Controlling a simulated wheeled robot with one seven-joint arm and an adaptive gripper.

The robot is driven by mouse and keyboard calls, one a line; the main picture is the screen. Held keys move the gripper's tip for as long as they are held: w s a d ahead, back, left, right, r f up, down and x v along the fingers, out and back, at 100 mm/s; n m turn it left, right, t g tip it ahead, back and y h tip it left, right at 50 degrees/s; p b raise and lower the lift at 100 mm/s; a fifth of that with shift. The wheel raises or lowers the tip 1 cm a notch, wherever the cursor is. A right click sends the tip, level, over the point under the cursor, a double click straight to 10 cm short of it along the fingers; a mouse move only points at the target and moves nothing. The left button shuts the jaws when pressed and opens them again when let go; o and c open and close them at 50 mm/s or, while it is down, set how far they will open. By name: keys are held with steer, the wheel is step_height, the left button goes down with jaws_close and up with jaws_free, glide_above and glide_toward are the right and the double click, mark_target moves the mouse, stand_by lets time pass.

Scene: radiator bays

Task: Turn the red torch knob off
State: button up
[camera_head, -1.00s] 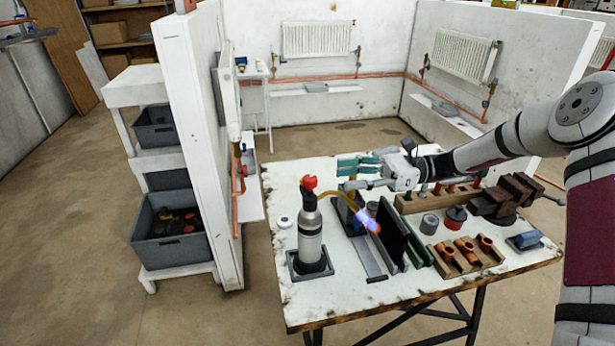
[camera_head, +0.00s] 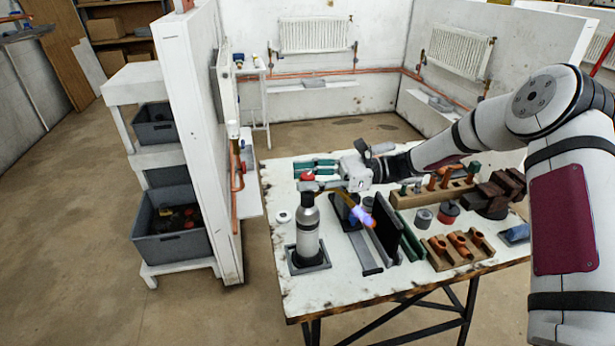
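The torch stands upright on the workbench as a grey cylinder (camera_head: 307,228) in a dark square base. Its red knob (camera_head: 307,176) is on top, and a brass tube curves right from it. A blue-violet flame (camera_head: 363,216) shows at the tube's end. My gripper (camera_head: 311,175) reaches in from the right at knob height. Its fingers are apart, one on the far side of the knob and one on the near side. The knob shows between them, partly covered. I cannot tell whether either finger touches it.
A dark upright plate (camera_head: 381,226) stands just right of the flame. Farther right on the bench (camera_head: 345,289) are copper fittings in a wooden block (camera_head: 437,262), small cans and a vise (camera_head: 497,194). A white partition wall (camera_head: 203,150) stands left of the bench.

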jaws_close()
